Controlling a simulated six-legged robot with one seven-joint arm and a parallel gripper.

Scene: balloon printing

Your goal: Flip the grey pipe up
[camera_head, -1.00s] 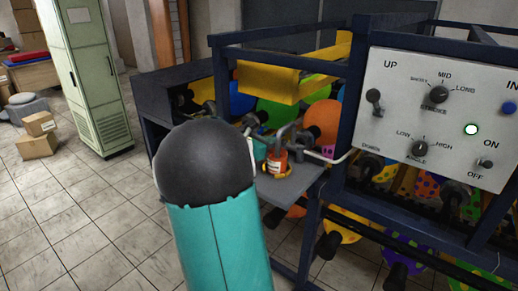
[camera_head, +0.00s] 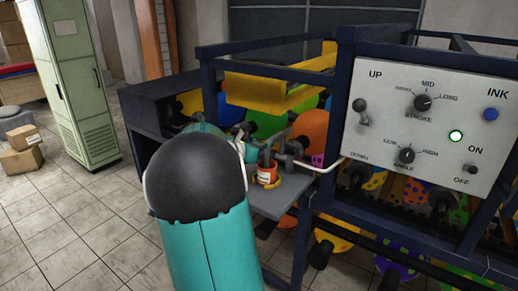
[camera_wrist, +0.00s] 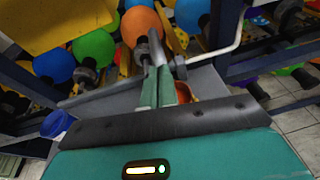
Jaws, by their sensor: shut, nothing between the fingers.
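A pale grey bent pipe (camera_head: 322,168) runs from the small grey platform (camera_head: 280,200) toward the blue frame. Its bend and raised end also show at the upper right in the wrist view (camera_wrist: 226,50). My gripper (camera_wrist: 157,72) has its two green fingers together and empty. In the wrist view the fingertips are left of the pipe's lower end and apart from its bend. They are in front of an orange balloon, over the platform's edge. In the head view my black and teal arm hides much of the gripper.
An orange container (camera_head: 267,176) stands on the platform, partly behind my fingers in the wrist view. The control panel (camera_head: 430,130) and blue frame (camera_head: 345,110) stand at right. A yellow bar (camera_head: 265,90) hangs above balloons.

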